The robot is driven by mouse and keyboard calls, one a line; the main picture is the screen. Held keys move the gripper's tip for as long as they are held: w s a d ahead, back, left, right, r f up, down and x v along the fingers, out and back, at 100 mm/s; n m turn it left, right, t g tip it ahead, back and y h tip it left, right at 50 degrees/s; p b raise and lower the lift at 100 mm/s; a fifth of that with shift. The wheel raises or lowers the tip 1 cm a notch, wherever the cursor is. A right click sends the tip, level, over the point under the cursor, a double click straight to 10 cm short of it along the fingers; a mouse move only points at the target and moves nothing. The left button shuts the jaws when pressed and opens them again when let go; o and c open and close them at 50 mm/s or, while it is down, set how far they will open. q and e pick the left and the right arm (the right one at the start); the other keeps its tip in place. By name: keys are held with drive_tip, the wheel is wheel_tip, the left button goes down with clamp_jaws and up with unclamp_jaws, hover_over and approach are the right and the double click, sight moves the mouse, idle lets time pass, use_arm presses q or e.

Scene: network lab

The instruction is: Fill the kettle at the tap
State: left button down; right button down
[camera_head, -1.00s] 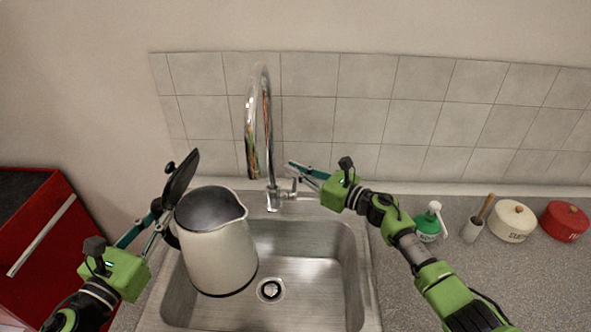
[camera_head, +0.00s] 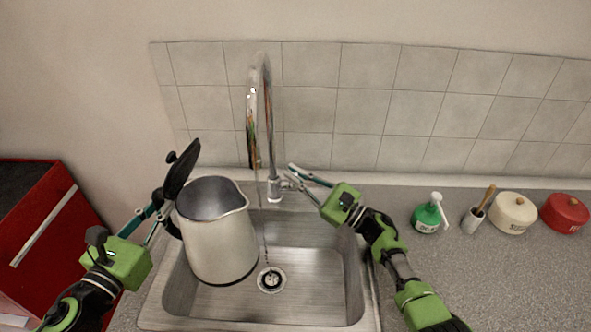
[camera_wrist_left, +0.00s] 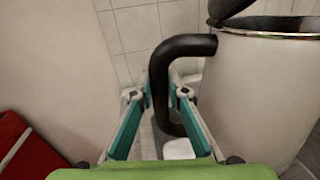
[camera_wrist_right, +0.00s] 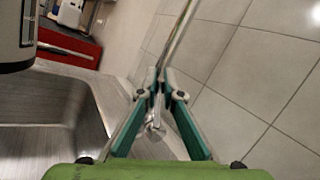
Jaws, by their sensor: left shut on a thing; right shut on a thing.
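The cream-white kettle (camera_head: 220,240) is upright over the left part of the sink, its black lid open. My left gripper (camera_head: 158,215) is shut on its black handle, which shows between the fingers in the left wrist view (camera_wrist_left: 166,95). The chrome tap (camera_head: 268,130) arches above the sink. A thin stream of water (camera_head: 264,230) falls from its spout towards the drain, just right of the kettle's rim and spout, not into the opening. My right gripper (camera_head: 292,176) is shut on the tap's lever, which its fingers mostly hide; they also show in the right wrist view (camera_wrist_right: 158,92).
The steel sink (camera_head: 318,265) has free room right of the kettle, around the drain (camera_head: 271,280). On the right counter stand a green soap bottle (camera_head: 425,219), a brush pot (camera_head: 472,222), a cream pot (camera_head: 512,214) and a red pot (camera_head: 565,214). A red cabinet (camera_head: 50,235) is at left.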

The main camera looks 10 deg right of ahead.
use_arm(q)
drive_tip(key=shift+r, duration=0.2)
use_arm(e)
drive_tip(key=shift+s+f+n, duration=0.2)
drive_tip(key=shift+f+n, duration=0.05)
drive_tip(key=shift+n, duration=0.05)
use_arm(q)
drive_tip(key=shift+d, duration=0.1)
use_arm(e)
drive_tip(key=c, duration=2.2)
unclamp_jaws()
